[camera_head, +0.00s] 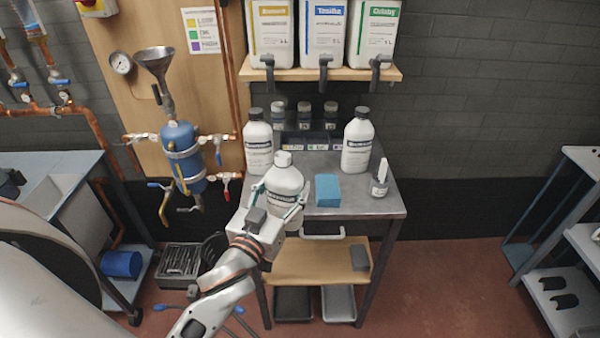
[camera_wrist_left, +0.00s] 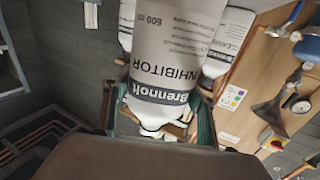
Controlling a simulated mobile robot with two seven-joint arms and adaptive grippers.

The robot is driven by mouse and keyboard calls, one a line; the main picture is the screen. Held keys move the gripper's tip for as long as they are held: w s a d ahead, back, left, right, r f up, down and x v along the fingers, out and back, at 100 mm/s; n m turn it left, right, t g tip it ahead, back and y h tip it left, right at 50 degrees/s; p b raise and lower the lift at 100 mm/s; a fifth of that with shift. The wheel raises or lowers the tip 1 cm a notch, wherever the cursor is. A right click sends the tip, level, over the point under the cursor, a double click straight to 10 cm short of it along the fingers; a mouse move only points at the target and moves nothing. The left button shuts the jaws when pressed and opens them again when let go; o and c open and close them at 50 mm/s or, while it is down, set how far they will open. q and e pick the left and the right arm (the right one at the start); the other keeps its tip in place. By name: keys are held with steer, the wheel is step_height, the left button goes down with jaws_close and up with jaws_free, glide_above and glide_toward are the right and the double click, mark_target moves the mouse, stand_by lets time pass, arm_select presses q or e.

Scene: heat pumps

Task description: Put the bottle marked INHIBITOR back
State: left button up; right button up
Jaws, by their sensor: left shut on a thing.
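My left gripper (camera_head: 281,200) is shut on a white bottle (camera_head: 284,180) with a white cap. In the left wrist view this bottle (camera_wrist_left: 165,60) reads INHIBITOR, upside down in the picture, between the gripper's fingers (camera_wrist_left: 158,118). In the head view it is upright at the front left of the grey bench top (camera_head: 385,204); I cannot tell whether its base touches. My right gripper is not in view.
A blue block (camera_head: 328,191) lies right of the held bottle, and a small jar (camera_head: 379,186) stands at the right edge. Small dark-capped jars (camera_head: 304,112) line the back. Above, a shelf (camera_head: 345,74) holds large jugs with taps. A blue vessel (camera_head: 184,155) hangs at left.

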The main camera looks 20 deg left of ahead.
arm_select(q)
steer(key=w+a+r+n+g+y+b, duration=0.1)
steer(key=w+a+r+y+b, duration=0.15)
steer(key=w, duration=0.55)
steer(key=w+a+r+n+y+b, duration=0.2)
steer(key=w+a, duration=0.1)
steer(key=w, duration=0.4)
steer(key=w+a+r+n+g+y+b, duration=0.1)
steer(key=w+a+r+y+b, duration=0.15)
steer(key=w, duration=0.55)
step_height(320, 180, down, 10)
steer(key=b, duration=0.1)
steer(key=shift+a, duration=0.35)
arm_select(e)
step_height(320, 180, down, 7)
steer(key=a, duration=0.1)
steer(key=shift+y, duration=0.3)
arm_select(q)
steer(key=o, duration=1.7)
steer(key=shift+c, duration=0.2)
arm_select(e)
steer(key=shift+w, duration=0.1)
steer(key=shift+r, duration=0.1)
